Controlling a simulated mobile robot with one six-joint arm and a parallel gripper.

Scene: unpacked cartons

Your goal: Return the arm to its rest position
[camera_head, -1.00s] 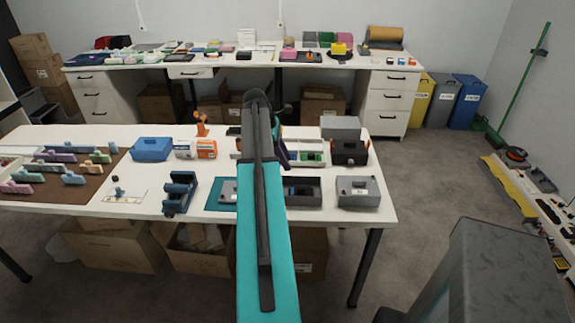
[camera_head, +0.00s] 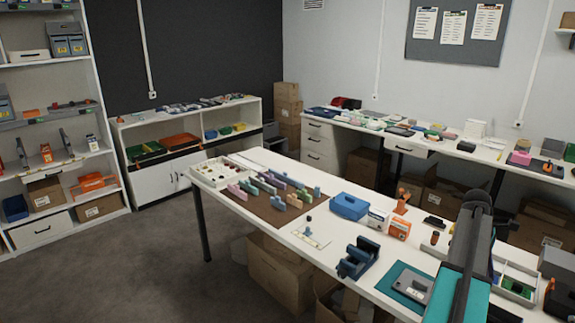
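My arm shows at the lower right of the head view as a dark link with a teal part, reaching up over the right part of the near white table (camera_head: 265,222). It covers some of the things there. My gripper is not seen; the far end of the arm hides it or it is out of the picture. Whether it holds anything cannot be told.
On the near table are a brown mat (camera_head: 262,207) with pastel pieces, a blue box (camera_head: 349,206), a dark blue holder (camera_head: 358,259) and a teal mat (camera_head: 393,291). Shelves (camera_head: 102,150) stand at the left. Grey floor (camera_head: 150,265) is clear at lower left.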

